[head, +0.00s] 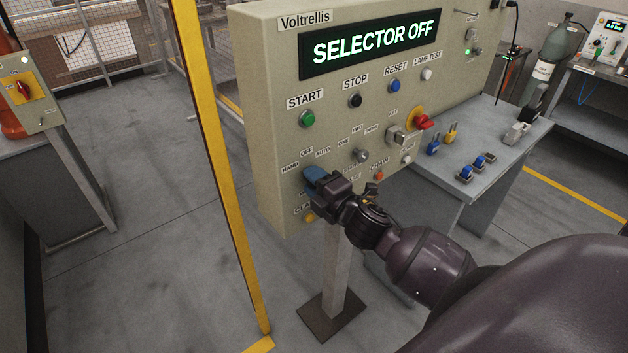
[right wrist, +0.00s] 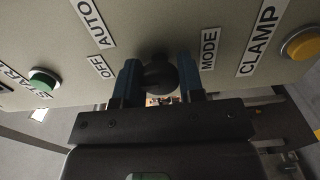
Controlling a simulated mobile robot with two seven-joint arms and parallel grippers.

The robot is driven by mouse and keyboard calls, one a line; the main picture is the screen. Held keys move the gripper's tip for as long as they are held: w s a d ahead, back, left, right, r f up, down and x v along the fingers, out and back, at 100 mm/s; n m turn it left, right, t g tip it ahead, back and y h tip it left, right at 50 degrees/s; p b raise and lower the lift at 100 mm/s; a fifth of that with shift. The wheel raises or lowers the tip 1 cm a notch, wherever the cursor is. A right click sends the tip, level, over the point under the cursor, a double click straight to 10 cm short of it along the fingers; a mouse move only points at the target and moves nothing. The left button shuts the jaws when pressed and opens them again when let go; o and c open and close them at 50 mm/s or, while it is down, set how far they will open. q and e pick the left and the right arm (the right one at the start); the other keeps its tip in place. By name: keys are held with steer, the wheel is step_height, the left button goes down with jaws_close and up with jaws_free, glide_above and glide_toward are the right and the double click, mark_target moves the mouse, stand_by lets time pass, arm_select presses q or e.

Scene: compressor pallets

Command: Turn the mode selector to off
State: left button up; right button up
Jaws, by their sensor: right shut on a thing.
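The mode selector (right wrist: 159,76) is a dark round knob on the beige control panel (head: 270,120), between the OFF and MODE labels in the right wrist view. My right gripper (right wrist: 157,82) has its blue fingers on both sides of the knob and is shut on it. In the head view my right gripper (head: 314,176) covers the knob, below the HAND, OFF and AUTO labels. The knob's pointer is hidden. The panel's display (head: 372,44) reads SELECTOR OFF in green letters. My left gripper is in neither view.
Green START (head: 307,118), black STOP (head: 355,101) and blue RESET (head: 394,86) buttons sit above. A yellow post (head: 213,150) stands left of the panel. A bench (head: 440,178) with padlocks stands behind.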

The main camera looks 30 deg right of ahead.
steer(key=o, duration=0.9)
steer(key=shift+s, duration=0.1)
steer(key=s, duration=0.3)
steer(key=s+b, duration=0.1)
steer(key=s, duration=0.6)
steer(key=shift+s+d, duration=0.3)
steer(key=shift+d, duration=0.1)
steer(key=s+a+f+m+g, duration=0.1)
steer(key=s+f+m+g, duration=0.1)
steer(key=f+m, duration=0.4)
steer(key=s+a+f+m+g+h, duration=0.1)
steer(key=s+a+f+m+g, duration=0.1)
steer(key=s+f+m, duration=0.2)
steer(key=s+a+f+m+g, duration=0.2)
steer(key=s+f+m, duration=0.1)
steer(key=f+m, duration=0.5)
steer(key=shift+s+a+f+h, duration=0.1)
steer(key=shift+s+f+h, duration=0.1)
steer(key=shift+f, duration=0.75)
steer(key=shift+s+f+h, duration=0.2)
steer(key=shift+f, duration=0.7)
